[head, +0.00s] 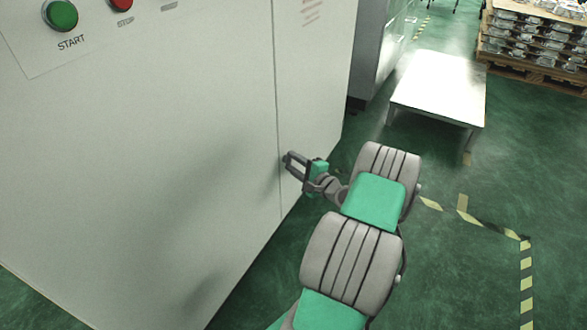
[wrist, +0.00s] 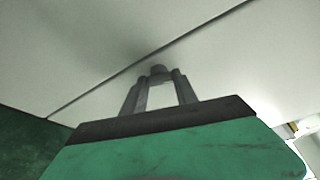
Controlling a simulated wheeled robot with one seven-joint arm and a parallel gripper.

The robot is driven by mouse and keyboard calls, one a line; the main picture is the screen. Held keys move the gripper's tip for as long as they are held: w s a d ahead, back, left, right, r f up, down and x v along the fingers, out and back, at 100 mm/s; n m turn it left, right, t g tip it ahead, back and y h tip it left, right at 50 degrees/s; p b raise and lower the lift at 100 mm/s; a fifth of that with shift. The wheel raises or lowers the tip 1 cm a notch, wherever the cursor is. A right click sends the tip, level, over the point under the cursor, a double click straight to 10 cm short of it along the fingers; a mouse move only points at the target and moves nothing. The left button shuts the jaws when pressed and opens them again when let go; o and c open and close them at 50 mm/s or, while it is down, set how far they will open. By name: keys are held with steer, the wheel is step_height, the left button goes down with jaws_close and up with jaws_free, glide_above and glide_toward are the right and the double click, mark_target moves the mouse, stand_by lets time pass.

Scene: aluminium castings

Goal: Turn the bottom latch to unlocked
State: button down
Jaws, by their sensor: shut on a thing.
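My gripper (head: 290,165) reaches the right-hand part of the pale cabinet (head: 318,75), low down beside the vertical door seam. In the wrist view my gripper's two fingers (wrist: 158,82) are closed in on a small dark knob, the bottom latch (wrist: 158,69), which sits at the seam. In the head view the latch is hidden behind my fingers. I cannot tell from these frames which way the latch is turned.
A green START button (head: 62,14) and a red STOP button (head: 121,4) are on the cabinet's upper left. A white table (head: 440,82) and a pallet of castings (head: 535,72) stand behind. Green floor with striped tape (head: 525,280) is clear at right.

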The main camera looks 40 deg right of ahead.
steer(key=n+b, duration=0.1)
steer(key=b, duration=0.1)
steer(key=n+t+b, duration=0.1)
steer(key=n, duration=0.1)
steer(key=shift+f+b, duration=0.25)
steer(key=shift+b, duration=0.15)
steer(key=c, duration=1)
jaws_free()
steer(key=shift+r, duration=0.1)
steer(key=shift+o, duration=0.2)
steer(key=s+b, duration=0.4)
steer(key=s, duration=0.4)
steer(key=shift+a, duration=0.25)
